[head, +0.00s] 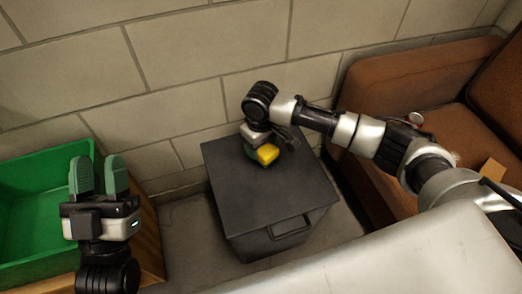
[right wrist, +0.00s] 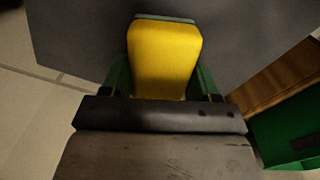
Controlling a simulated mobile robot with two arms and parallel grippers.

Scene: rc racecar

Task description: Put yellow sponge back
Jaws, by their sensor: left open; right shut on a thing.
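The yellow sponge (head: 267,154) is just over the top of the dark grey box, between the fingers of my right gripper (head: 261,160). I cannot tell whether it touches the box top. In the right wrist view the sponge (right wrist: 165,58) fills the space between the green fingers, and my right gripper (right wrist: 163,85) is shut on it. A thin greenish layer shows at its far edge. My left gripper (head: 99,175) is open and empty, fingers pointing up, in front of the green bin at the left.
The dark grey box (head: 290,193) with a flat top and front handle stands against the block wall. A green bin (head: 30,168) with a wooden side (head: 150,240) is at the left. A brown leather sofa (head: 400,78) is at the right. A pale surface (head: 370,268) lies in front.

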